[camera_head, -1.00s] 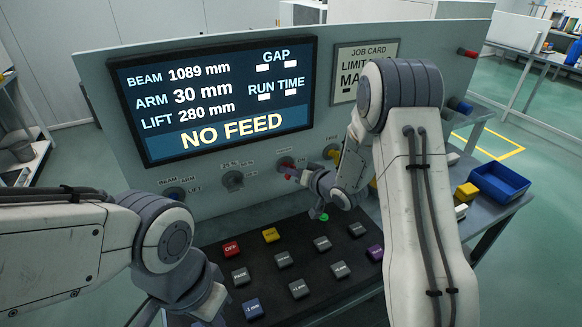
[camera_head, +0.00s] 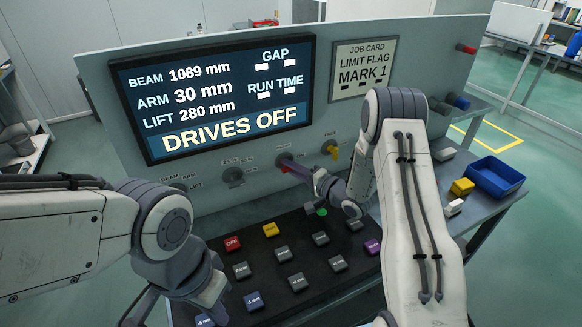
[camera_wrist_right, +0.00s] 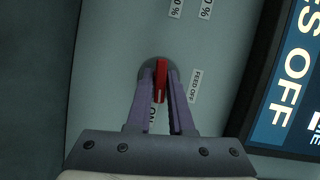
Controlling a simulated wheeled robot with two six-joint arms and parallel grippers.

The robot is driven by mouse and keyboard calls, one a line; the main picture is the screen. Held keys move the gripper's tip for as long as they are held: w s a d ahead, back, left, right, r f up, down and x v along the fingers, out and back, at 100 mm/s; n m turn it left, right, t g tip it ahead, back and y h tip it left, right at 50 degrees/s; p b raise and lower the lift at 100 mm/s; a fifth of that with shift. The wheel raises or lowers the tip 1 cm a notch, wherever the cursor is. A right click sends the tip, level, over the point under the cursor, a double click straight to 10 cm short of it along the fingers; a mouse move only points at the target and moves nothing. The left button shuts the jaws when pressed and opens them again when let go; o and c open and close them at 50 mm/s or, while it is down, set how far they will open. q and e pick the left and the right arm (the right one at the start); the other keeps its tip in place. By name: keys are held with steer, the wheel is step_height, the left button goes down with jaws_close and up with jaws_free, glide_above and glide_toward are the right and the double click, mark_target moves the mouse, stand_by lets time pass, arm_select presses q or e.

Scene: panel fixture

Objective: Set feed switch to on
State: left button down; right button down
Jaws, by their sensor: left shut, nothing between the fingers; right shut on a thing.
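The red feed switch (camera_head: 286,166) is on the upright panel below the screen. In the right wrist view the red handle (camera_wrist_right: 161,84) points down toward the "ON" label, away from the "FEED OFF" label (camera_wrist_right: 194,86). My right gripper (camera_head: 298,170) is at the switch, and its two purple fingers (camera_wrist_right: 160,88) are shut on the handle, one on each side. My left gripper (camera_head: 208,292) is low at the left front of the keypad, shut and empty; its fingertips are not clear.
The screen (camera_head: 215,95) reads "DRIVES OFF". A yellow knob (camera_head: 333,152) is right of the feed switch and a grey knob (camera_head: 233,175) left of it. The black keypad (camera_head: 340,295) with several coloured buttons lies below. A blue bin (camera_head: 497,177) stands at right.

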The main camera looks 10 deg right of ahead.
steer(key=shift+d+m, duration=0.1)
steer(key=shift+m, duration=0.6)
steer(key=c, duration=0.9)
jaws_free()
steer(key=v, duration=0.3)
steer(key=b+v, duration=0.1)
steer(key=v, duration=0.6)
steer(key=shift+s+d+f+b, duration=0.15)
steer(key=shift+d+f+b, duration=0.05)
steer(key=shift+f+b, duration=0.2)
